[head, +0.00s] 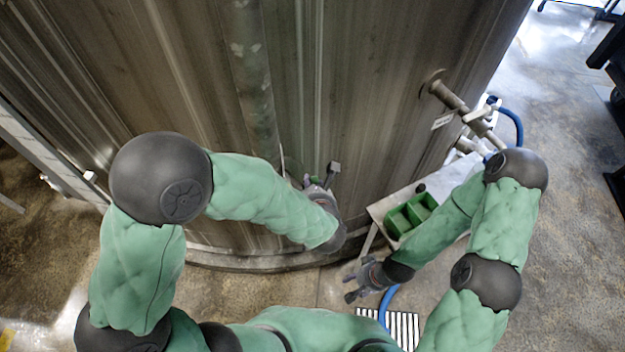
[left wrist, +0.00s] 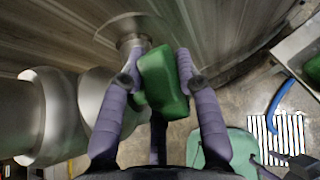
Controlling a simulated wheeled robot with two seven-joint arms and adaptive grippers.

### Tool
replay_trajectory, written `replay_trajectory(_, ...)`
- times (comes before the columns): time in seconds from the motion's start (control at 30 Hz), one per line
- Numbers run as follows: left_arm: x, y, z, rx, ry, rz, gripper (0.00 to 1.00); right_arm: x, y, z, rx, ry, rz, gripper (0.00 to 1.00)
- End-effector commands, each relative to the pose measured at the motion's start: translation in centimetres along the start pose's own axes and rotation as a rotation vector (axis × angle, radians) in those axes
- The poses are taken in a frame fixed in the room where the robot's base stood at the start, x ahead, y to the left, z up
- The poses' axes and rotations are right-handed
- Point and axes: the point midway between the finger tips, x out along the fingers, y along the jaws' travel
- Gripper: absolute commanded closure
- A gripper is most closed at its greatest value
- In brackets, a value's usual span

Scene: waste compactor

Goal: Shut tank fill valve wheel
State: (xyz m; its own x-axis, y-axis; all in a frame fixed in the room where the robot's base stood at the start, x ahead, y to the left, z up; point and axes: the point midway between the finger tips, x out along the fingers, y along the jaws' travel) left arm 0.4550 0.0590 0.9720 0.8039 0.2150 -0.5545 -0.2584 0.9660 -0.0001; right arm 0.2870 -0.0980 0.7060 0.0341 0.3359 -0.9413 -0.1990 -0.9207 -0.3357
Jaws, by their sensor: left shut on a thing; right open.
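My left gripper (head: 319,184) is at the side of the big metal tank (head: 345,90). In the left wrist view its purple fingers (left wrist: 158,80) are shut on a chunky green part, apparently the valve wheel (left wrist: 164,92). A finger lies on each side of it. Behind it a short metal stem with a round flange (left wrist: 130,30) meets the tank wall. In the head view my forearm and hand hide the wheel. My right gripper (head: 362,280) is open and empty, low in front of the tank and apart from it.
A thick metal pipe with flanges (left wrist: 55,118) stands close left of my left gripper. Green bins (head: 411,214) sit on a bench beside the tank, near my right arm. A tagged pipe (head: 450,99) and blue hose (head: 518,128) are at upper right. Open floor (head: 570,200) lies right.

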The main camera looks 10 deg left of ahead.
Motion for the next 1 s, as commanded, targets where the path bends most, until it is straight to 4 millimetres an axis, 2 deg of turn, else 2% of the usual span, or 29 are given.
replay_trajectory(0.13, 0.0, 0.03, 0.15, -0.002, 0.024, 0.001, 1.0, -0.53, -0.19, 0.03, 0.0, 0.0, 0.0, 0.52)
replay_trajectory(0.57, 0.07, 0.02, 0.04, -0.002, 0.032, 0.001, 1.0, -0.55, -0.2, 0.03, 0.0, 0.0, 0.0, 0.52)
replay_trajectory(0.6, 0.07, 0.03, 0.04, -0.002, 0.032, 0.001, 0.62, -0.56, -0.2, 0.03, 0.0, 0.0, 0.0, 0.52)
replay_trajectory(0.67, 0.06, 0.02, 0.04, -0.002, 0.032, 0.001, 0.45, -0.56, -0.2, 0.03, 0.0, 0.0, 0.0, 0.52)
replay_trajectory(1.0, -0.01, 0.0, 0.02, -0.001, 0.032, 0.0, 0.43, -0.56, -0.2, 0.02, 0.0, 0.0, 0.0, 0.52)
